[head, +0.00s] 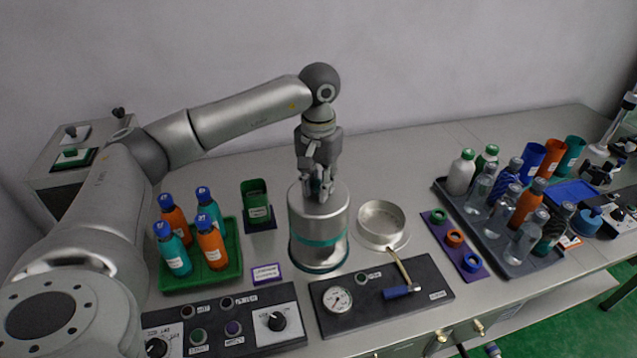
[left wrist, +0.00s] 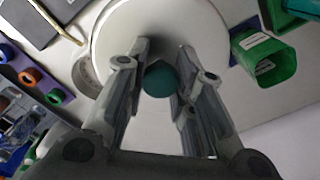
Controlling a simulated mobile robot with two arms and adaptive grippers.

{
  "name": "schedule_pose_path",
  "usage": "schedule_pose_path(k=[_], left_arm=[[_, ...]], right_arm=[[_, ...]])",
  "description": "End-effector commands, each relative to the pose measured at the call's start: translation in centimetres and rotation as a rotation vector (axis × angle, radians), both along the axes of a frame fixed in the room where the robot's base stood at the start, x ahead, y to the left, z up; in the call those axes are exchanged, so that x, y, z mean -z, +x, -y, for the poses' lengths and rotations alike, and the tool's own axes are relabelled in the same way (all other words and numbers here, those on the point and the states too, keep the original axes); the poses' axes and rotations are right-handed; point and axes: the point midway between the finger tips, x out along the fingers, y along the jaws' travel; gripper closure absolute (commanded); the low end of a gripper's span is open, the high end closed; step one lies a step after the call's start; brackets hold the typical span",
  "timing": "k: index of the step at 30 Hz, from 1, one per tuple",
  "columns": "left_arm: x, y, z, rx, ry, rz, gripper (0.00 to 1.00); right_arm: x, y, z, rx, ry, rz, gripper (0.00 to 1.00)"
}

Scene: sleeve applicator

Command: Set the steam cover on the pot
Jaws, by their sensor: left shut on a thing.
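The steam cover (head: 318,216) is a tall metal cylinder with a teal band, standing upright left of the pot. My left gripper (head: 322,193) is above it, pointing down, shut on its teal knob. In the left wrist view, the knob (left wrist: 161,80) sits between the two fingers, over the cover's pale round top (left wrist: 115,35). The cover's lower edge is at a dark teal ring; I cannot tell whether it touches. The pot (head: 382,222) is a shallow, open metal pan just right of the cover, looking empty. My right gripper is not in view.
A black panel (head: 420,287) with a gauge and a blue-handled lever lies in front of the pot. A green bottle tray (head: 229,271) and green bin (head: 257,205) stand left. A purple ring strip (head: 437,232) and grey bottle tray (head: 492,240) stand right.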

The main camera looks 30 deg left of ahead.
Motion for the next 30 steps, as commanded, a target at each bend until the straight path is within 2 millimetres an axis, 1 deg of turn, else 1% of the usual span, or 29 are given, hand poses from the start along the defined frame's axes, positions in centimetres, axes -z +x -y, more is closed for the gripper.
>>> schedule_pose_path(k=[2, 3, 8, 15, 20, 30], left_arm=[[-0.11, 0.03, 0.0, 0.0, -0.001, 0.002, 1.0], [-0.11, 0.03, 0.0, 0.0, -0.001, 0.002, 0.72], [-0.09, 0.02, 0.0, 0.0, -0.001, 0.001, 0.52], [-0.05, 0.0, 0.0, 0.0, 0.0, 0.0, 0.51], [0.03, -0.02, 0.0, 0.0, 0.0, -0.001, 0.31], [-0.02, 0.0, 0.0, 0.0, 0.0, 0.0, 0.3]], right_arm=[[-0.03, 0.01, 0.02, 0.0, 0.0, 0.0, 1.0], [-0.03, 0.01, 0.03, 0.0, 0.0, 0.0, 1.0], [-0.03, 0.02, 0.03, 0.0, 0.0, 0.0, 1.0], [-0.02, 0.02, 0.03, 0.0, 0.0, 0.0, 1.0], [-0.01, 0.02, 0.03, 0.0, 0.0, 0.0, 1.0], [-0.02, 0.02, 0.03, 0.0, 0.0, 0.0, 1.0]])
